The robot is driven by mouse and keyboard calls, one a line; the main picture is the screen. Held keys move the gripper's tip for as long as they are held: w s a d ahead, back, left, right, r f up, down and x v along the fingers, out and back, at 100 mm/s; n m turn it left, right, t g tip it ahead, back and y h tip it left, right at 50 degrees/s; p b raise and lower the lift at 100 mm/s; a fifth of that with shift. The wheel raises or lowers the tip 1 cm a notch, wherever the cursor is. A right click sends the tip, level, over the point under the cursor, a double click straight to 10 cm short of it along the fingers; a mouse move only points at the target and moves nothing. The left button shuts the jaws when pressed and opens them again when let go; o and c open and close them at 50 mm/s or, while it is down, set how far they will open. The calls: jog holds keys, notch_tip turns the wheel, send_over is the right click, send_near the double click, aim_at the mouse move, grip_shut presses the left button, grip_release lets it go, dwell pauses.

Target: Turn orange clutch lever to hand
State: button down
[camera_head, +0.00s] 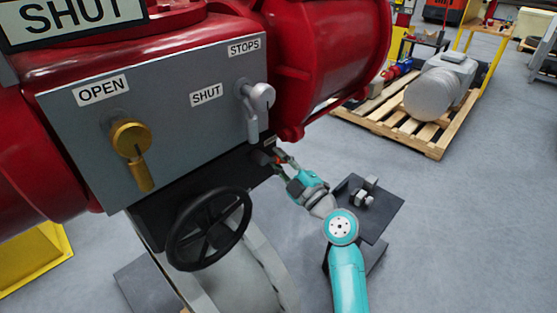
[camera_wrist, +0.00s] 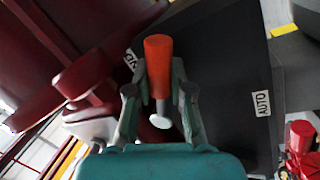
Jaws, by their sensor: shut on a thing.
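The orange clutch lever (camera_wrist: 158,62) stands between the two fingers of my gripper (camera_wrist: 159,80) in the wrist view. My gripper is shut on it, with a finger along each side. A pale round end (camera_wrist: 160,121) shows below the orange part. A partly covered label (camera_wrist: 130,60), ending in "ND", lies just left of the lever's top. The AUTO label (camera_wrist: 262,103) lies farther right on the dark panel (camera_wrist: 222,60). In the head view my gripper (camera_head: 277,160) is at the right end of the dark panel under the grey box; the lever is mostly hidden there.
The grey box (camera_head: 190,125) carries a brass lever (camera_head: 132,145) and a grey lever (camera_head: 256,105) above my gripper. A black handwheel (camera_head: 208,228) stands left of my arm. A dark stand (camera_head: 382,215) with metal parts is close on the right.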

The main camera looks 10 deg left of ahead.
jog(key=c, duration=1)
grip_release()
jog(key=v, duration=1.2)
